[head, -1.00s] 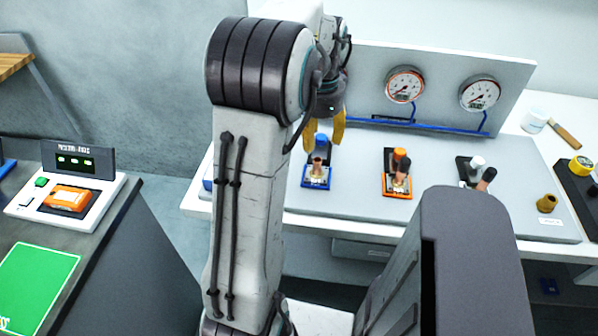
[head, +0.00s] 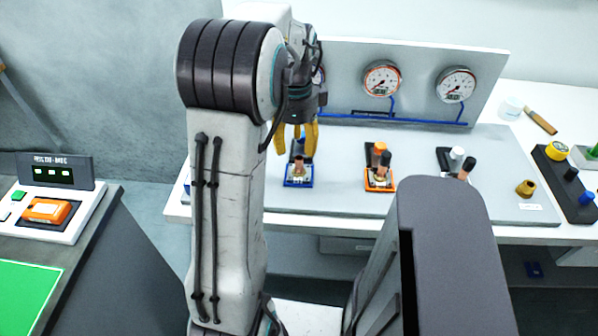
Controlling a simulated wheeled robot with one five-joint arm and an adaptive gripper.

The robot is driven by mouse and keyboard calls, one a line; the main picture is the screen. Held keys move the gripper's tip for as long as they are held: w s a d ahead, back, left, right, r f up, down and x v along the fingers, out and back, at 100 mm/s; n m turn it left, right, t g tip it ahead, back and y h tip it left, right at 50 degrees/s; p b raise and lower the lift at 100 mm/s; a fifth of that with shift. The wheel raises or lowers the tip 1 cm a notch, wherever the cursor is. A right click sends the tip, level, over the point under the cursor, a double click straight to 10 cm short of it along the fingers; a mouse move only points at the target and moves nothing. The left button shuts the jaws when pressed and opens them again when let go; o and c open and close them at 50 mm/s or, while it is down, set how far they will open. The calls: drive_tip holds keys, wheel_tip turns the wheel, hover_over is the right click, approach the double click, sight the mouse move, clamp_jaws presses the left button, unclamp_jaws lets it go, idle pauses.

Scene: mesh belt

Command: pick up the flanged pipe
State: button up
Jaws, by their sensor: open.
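My gripper (head: 295,153) has two yellow fingers, spread apart and pointing down. It is open over a small blue-based fixture (head: 299,182) with a copper-coloured upright part (head: 298,163) between or just behind the fingertips; I cannot tell whether they touch. A short brass-coloured piece (head: 526,188) with a wider end sits at the right of the grey panel, apart from my gripper. It may be the flanged pipe, but it is too small to be sure.
An orange-based fixture (head: 380,183) and a dark-based one with a white knob (head: 457,153) stand right of the gripper. A black block with a yellow cap (head: 557,151) is at far right.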

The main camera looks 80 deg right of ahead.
sight(299, 165)
drive_tip(key=shift+s+d+f, duration=0.1)
drive_tip(key=shift+s+f, duration=0.1)
drive_tip(key=shift+f, duration=1.15)
drive_tip(key=shift+s+d+f, duration=0.1)
drive_tip(key=shift+s+f, duration=0.05)
drive_tip(key=shift+f, duration=1.2)
drive_tip(key=shift+c, duration=0.2)
clamp_jaws()
